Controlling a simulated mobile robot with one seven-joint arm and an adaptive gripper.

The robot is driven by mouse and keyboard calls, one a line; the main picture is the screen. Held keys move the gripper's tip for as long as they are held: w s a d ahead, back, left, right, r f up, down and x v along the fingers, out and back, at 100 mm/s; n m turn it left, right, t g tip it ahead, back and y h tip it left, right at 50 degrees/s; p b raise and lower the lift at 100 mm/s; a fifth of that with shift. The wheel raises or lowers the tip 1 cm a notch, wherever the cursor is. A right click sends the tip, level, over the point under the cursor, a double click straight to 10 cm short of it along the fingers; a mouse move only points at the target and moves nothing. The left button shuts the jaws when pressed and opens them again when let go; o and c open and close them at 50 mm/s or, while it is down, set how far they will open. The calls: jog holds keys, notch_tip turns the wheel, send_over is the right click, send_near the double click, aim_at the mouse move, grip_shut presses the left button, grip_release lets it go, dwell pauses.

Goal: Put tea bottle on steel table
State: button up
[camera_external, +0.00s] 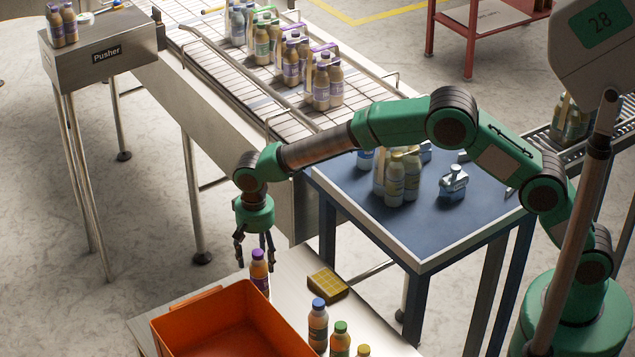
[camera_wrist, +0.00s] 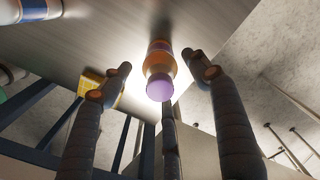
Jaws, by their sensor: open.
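A bottle with a purple cap and an orange-brown body (camera_external: 259,272) stands upright near the far edge of the steel table (camera_external: 296,262), beside the orange crate; the crate's rim is close to its base. My gripper (camera_external: 255,245) points down right above this bottle, its fingers spread around the cap. In the wrist view the purple-capped bottle (camera_wrist: 160,82) sits between the open fingers (camera_wrist: 158,66), and I see no firm grip on it. Other bottles, with a blue cap (camera_external: 318,325), a green cap (camera_external: 340,340) and a yellow cap (camera_external: 363,351), stand on the same table. I cannot read which label says tea.
The orange crate (camera_external: 190,318) takes up the table's left front. A yellow box (camera_external: 327,284) lies right of my gripper. A blue table (camera_external: 420,240) with bottles stands behind, next to the conveyor (camera_external: 205,55). Bare steel shows between the purple-capped bottle and the yellow box.

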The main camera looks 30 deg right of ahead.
jog(key=shift+r, duration=1.65)
